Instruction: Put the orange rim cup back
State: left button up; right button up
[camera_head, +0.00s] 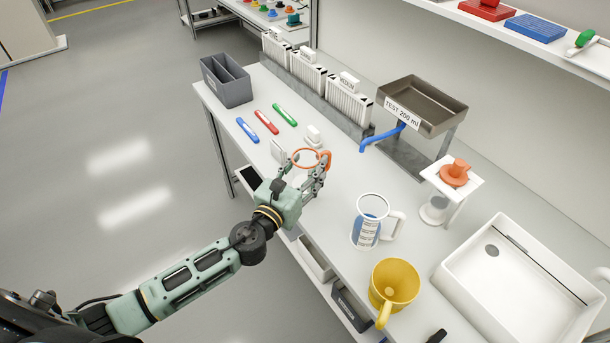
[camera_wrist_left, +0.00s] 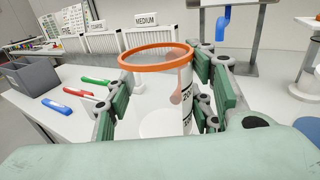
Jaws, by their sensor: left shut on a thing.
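The orange rim cup (camera_head: 309,158) is a clear cup with an orange rim and printed marks on its side. My left gripper (camera_head: 304,173) is shut on it. The cup is upright between the two fingers at the table's front edge in the head view. In the left wrist view the orange rim (camera_wrist_left: 157,57) stands above the green finger pads. I cannot tell whether the cup's base touches the table. My right gripper does not show.
Blue, red and green markers (camera_head: 266,122) lie left of the cup, near a grey divided bin (camera_head: 226,82). A raised "TEST 200 ml" tray (camera_head: 424,103) stands behind.

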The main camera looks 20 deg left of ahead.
pick_arm(q)
jog(key=w+a+r, duration=0.2)
jog(key=w+r, duration=0.1)
jog(key=w, duration=0.5)
jog(key=f+b, duration=0.2)
jog(key=f, duration=0.1)
jog(key=f+b, duration=0.2)
jog(key=f, duration=0.1)
jog(key=f+b, duration=0.2)
jog(key=f, duration=0.1)
jog(key=shift+w+a+f, duration=0.1)
jog(key=shift+w+f, duration=0.05)
jog(key=shift+w, duration=0.15)
jog(key=shift+f+b, duration=0.35)
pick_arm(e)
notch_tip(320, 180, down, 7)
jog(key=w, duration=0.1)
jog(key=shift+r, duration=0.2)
pick_arm(q)
jog(key=shift+f, duration=0.15)
jog(key=o, duration=1.4)
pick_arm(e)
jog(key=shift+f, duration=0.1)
pick_arm(q)
jog(key=shift+r, duration=0.2)
